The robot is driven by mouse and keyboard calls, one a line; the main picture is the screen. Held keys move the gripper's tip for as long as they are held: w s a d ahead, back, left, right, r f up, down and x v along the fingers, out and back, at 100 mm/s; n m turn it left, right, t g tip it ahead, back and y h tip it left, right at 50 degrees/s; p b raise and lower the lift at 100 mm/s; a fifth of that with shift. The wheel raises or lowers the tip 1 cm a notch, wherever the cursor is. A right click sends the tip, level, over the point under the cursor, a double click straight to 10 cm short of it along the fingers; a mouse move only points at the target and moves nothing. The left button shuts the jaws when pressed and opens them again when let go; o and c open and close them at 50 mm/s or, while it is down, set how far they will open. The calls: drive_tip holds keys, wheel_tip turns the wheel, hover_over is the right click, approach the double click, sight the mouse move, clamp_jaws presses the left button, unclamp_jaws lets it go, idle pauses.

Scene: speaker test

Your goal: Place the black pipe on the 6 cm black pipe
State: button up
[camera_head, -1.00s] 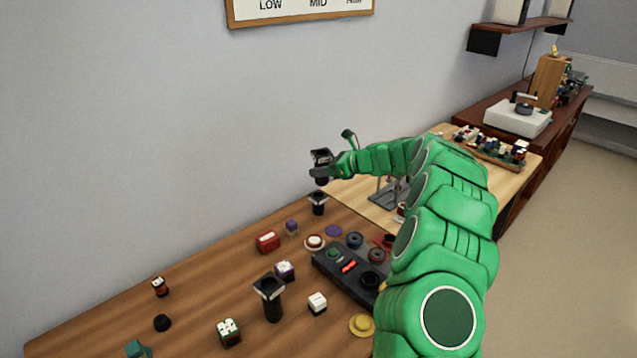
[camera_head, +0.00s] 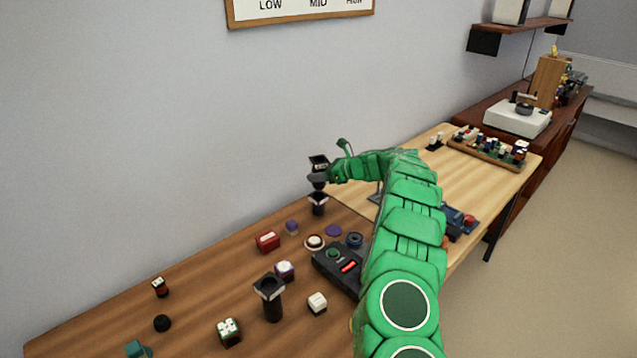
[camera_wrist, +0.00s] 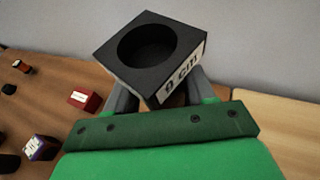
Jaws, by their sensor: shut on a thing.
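My gripper (camera_head: 322,179) is shut on a black pipe (camera_head: 319,161) with a square, flared top. In the wrist view the pipe (camera_wrist: 150,45) sits between the fingers, its round opening facing up; its white label ends in "cm", but the number is hard to read. A second black pipe (camera_head: 318,207) stands upright on the brown table near the wall, right under the held one. I cannot tell whether the two touch. A third black pipe (camera_head: 272,304) stands upright nearer the front. No size labels are readable on the standing pipes.
The brown table (camera_head: 210,285) also holds a red block (camera_head: 267,242), a dark box with a red light (camera_head: 338,268), a green-and-white cube (camera_head: 229,332) and several small parts. A pale wooden table (camera_head: 455,180) adjoins on the right. The wall (camera_head: 150,130) is close behind my gripper.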

drive_tip(key=shift+w+f, duration=0.2)
drive_tip(key=shift+w, duration=0.05)
drive_tip(key=shift+f, duration=0.1)
drive_tip(key=shift+w+f, duration=0.15)
drive_tip(key=shift+f, duration=1.6)
drive_tip(key=shift+f, duration=0.1)
drive_tip(key=o, duration=1)
drive_tip(key=shift+a, duration=0.1)
drive_tip(key=shift+o, duration=0.2)
